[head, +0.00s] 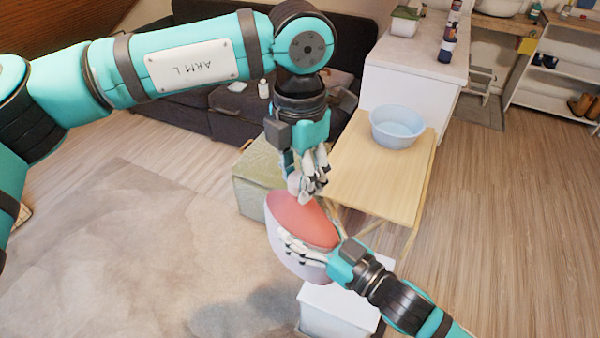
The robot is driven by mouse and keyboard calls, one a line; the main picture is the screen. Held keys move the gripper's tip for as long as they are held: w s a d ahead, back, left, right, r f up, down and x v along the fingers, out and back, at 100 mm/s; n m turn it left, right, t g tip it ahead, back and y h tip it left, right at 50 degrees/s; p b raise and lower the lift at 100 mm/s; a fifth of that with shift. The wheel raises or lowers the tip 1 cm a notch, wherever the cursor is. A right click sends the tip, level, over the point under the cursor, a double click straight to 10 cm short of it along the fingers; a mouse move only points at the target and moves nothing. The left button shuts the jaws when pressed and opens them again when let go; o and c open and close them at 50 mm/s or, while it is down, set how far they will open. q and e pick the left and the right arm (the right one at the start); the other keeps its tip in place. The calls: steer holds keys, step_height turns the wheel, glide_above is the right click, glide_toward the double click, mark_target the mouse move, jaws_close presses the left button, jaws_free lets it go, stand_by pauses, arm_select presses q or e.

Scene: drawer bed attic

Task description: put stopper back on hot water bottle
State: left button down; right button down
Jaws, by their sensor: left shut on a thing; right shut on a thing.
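The hot water bottle (300,217) is a rounded body with a salmon-pink face and a pale lilac-white side. It is held tilted in the air near the middle of the head view. My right gripper (305,246) is shut on its lower right side. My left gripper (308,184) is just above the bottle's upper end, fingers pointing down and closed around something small. This small thing is almost fully hidden by the fingers and appears to be the stopper. The bottle's mouth is hidden, so I cannot tell whether the stopper touches it.
A wooden folding table (375,178) with a pale blue basin (397,126) stands just right of the bottle. A green box (258,180) is behind it and a white box (338,308) below. A dark sofa (225,115) and white counter (410,70) are farther back. The rug on the left is clear.

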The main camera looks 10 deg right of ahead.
arm_select(q)
steer(key=c, duration=0.7)
jaws_free()
steer(key=shift+c, duration=0.2)
steer(key=shift+r, duration=0.1)
step_height(320, 180, up, 12)
